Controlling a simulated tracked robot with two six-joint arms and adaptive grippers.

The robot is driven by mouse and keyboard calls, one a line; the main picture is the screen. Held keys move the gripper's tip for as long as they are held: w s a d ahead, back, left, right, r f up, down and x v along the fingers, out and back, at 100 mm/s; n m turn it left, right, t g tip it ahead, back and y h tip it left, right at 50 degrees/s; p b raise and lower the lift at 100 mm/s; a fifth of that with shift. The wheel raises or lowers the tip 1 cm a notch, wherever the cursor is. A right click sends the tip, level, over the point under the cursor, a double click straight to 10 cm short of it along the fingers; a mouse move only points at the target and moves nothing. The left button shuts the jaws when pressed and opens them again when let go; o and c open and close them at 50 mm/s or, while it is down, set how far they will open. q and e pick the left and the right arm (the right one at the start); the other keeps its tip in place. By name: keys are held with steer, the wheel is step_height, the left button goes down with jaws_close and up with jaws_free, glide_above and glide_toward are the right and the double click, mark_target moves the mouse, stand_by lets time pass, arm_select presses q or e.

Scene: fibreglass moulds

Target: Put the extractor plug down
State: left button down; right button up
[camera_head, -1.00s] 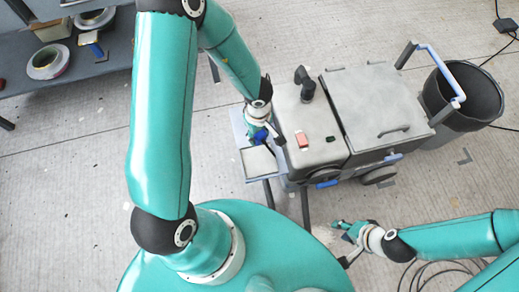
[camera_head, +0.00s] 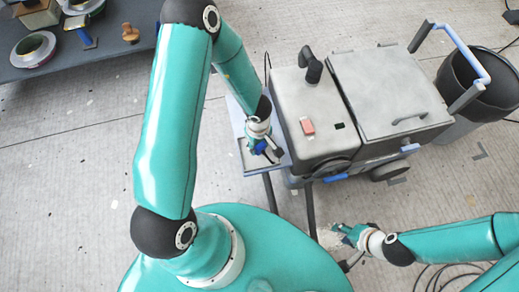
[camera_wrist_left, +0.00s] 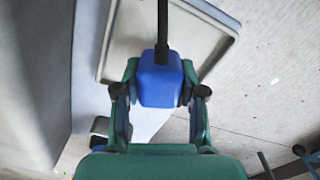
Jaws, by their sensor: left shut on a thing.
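My left gripper (camera_head: 267,149) is shut on the extractor plug (camera_wrist_left: 160,78), a blue block with a black cable running from its far end. The plug's blue body also shows in the head view (camera_head: 260,147), partly covered by the fingers. The gripper holds it over the shallow grey tray (camera_head: 246,161) beside the extractor; the tray also shows in the wrist view (camera_wrist_left: 104,62). I cannot tell whether the plug touches the tray. My right gripper (camera_head: 345,247) is low in front of the extractor, away from the plug; its finger opening is unclear.
The grey extractor (camera_head: 325,115), with a red switch and a dark socket, stands right of the tray. A black bin (camera_head: 470,95) stands behind its handle. A shelf (camera_head: 75,62) with tape rolls is at upper left. Open floor lies between.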

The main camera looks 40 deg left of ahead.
arm_select(q)
steer(key=shift+f, duration=0.95)
steer(key=shift+r, duration=0.1)
arm_select(e)
steer(key=shift+f, duration=0.6)
arm_select(q)
steer(key=c, duration=0.7)
jaws_free()
steer(key=shift+o, duration=0.2)
